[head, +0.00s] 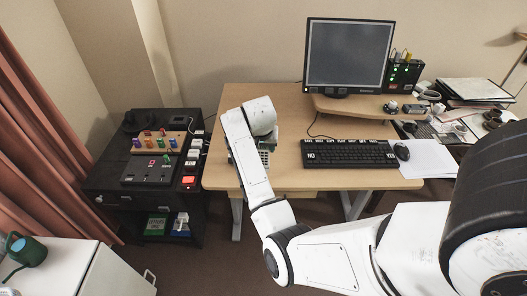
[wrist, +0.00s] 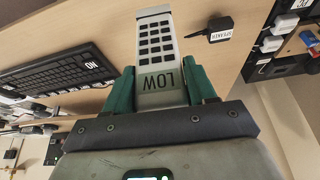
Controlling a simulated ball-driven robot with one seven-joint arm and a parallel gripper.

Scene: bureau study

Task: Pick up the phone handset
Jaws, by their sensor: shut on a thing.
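The phone handset (wrist: 155,42) is a pale grey slab with rows of dark keys and the label "LOW". In the wrist view it sits between the green fingers of my gripper (wrist: 162,82), which are shut on its sides. The far end of the handset points away from my gripper over the wooden desk (wrist: 100,30). In the head view my arm covers most of the gripper, and only part of the handset's keypad (head: 264,157) shows beside it. I cannot tell whether the handset touches the desk.
A small black box labelled "SPEAKER" (wrist: 222,27) is near the handset. A black cabinet (head: 112,205) with coloured knobs stands left of the desk.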

